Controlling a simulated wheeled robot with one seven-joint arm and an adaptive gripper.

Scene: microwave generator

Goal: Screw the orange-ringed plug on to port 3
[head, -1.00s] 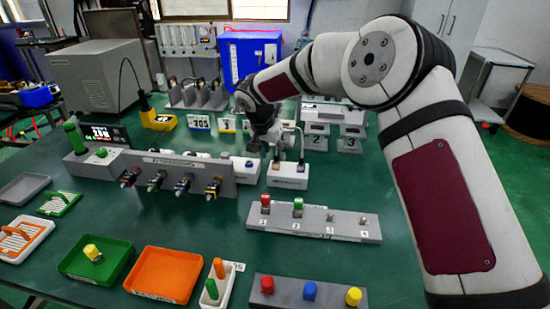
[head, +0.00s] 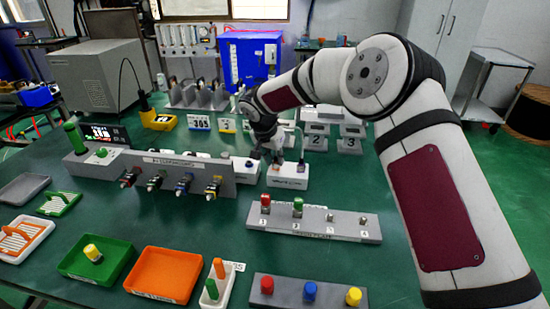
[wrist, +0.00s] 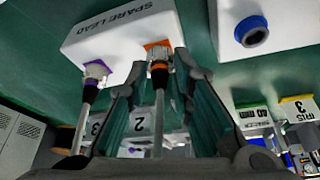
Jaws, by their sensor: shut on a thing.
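The orange-ringed plug (wrist: 158,52) stands at the white SPARE LEAD block (wrist: 120,30), with its lead running toward the camera in the wrist view. My gripper (wrist: 155,65) is around this plug, one finger on each side, and shut on it. In the head view my gripper (head: 274,158) is low over the same white block (head: 288,181), and hides the plug there. The grey port rail (head: 345,236) has a red plug at port 1 and a green one at port 2. Port 3 (head: 330,217) shows a bare metal stub.
A purple-ringed plug (wrist: 97,70) with its own lead stands close beside the orange one on the block. A grey panel with several coloured connectors (head: 180,175) is left of my gripper. Trays and a block of coloured knobs (head: 308,292) lie in front.

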